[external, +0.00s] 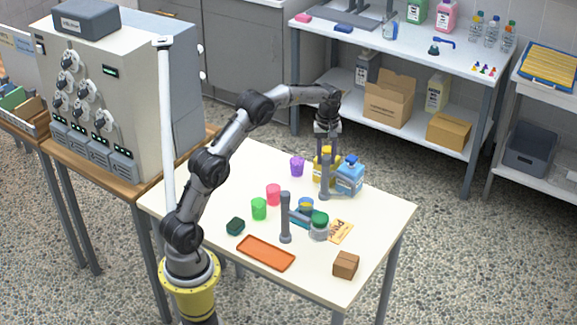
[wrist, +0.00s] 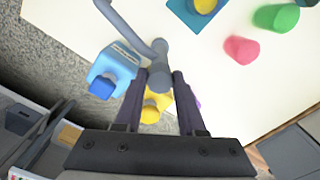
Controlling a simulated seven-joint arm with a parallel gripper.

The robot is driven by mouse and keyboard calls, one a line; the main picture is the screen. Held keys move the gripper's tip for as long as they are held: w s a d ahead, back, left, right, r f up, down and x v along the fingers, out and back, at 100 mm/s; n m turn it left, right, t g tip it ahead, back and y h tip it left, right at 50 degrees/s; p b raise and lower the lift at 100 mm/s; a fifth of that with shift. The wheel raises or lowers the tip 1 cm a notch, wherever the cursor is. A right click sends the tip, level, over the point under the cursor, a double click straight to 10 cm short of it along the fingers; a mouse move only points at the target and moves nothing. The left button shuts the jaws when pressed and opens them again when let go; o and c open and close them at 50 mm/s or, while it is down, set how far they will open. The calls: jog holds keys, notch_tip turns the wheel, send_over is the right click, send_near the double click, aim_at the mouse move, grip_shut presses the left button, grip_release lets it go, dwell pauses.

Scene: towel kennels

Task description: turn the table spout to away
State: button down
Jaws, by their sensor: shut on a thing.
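The table spout is a grey upright post (external: 325,184) at the back of the white table, beside the yellow and blue bottles. In the wrist view its curved grey pipe (wrist: 132,32) runs from the top left to a round grey end between my fingers. My gripper (external: 327,152) points down over the post. In the wrist view my gripper (wrist: 160,76) is shut on the spout, one dark finger on each side. The fingers hide part of the contact.
The blue bottle (external: 349,178), yellow bottle (external: 321,170) and purple cup (external: 297,167) stand close by. Pink (external: 273,195) and green (external: 259,209) cups, a second grey post (external: 285,220) and a lidded jar (external: 319,230) stand nearer the front.

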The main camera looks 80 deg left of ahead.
jog(key=shift+r+n, duration=0.1)
jog(key=shift+n, duration=1)
jog(key=c, duration=0.5)
grip_release()
notch_tip(320, 180, up, 14)
dwell(0.3)
